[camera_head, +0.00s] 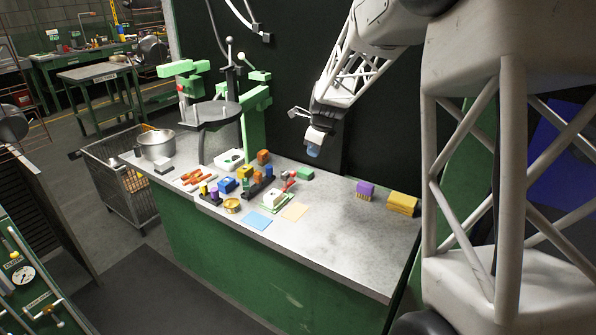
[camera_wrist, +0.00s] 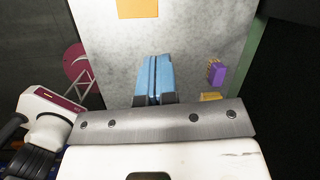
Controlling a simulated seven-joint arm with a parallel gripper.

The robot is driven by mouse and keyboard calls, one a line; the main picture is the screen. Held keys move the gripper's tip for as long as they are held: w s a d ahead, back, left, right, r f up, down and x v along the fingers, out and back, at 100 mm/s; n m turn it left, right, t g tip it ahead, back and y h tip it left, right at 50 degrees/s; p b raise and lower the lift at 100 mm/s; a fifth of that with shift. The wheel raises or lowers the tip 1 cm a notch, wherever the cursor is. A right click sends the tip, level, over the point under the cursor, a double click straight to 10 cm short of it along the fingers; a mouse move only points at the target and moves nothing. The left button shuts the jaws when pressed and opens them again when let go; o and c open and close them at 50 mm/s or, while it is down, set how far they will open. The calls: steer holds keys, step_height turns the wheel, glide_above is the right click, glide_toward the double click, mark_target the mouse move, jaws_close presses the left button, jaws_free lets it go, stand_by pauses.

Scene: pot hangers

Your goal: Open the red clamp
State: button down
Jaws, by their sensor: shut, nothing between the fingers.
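A small red part, which looks like the red clamp (camera_head: 289,182), stands among the small items on the bench in the head view. It is beside a white block on a green base (camera_head: 277,200); whether its lever is up or down is too small to tell. My gripper (camera_head: 313,152) hangs above the back of the bench, up and to the right of the clamp, apart from it. In the wrist view its blue fingers (camera_wrist: 153,60) are pressed together with nothing between them. The clamp does not show in the wrist view.
The grey bench top (camera_head: 330,235) is clear at front right. A purple brush-like block (camera_head: 366,190) and yellow block (camera_head: 402,203) lie right. Blue (camera_head: 258,220) and orange (camera_head: 294,211) squares lie in front. Coloured blocks crowd the left; a metal pot (camera_head: 157,145) stands beyond.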

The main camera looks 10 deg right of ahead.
steer(key=w+d+f+m, duration=0.2)
steer(key=w+f+m, duration=0.2)
steer(key=w, duration=0.3)
steer(key=shift+w+f, duration=0.15)
steer(key=shift+f, duration=0.5)
steer(key=shift+a+f, duration=0.1)
steer(key=shift+f, duration=0.1)
steer(key=x, duration=0.7)
steer(key=w+a+x, duration=0.1)
steer(key=x, duration=0.2)
steer(key=shift+w+a+f, duration=0.1)
steer(key=shift+w+a, duration=0.25)
steer(key=shift+w, duration=0.2)
steer(key=shift+w+a+f, duration=0.1)
steer(key=shift+w+a, duration=0.2)
steer(key=shift+w, duration=0.25)
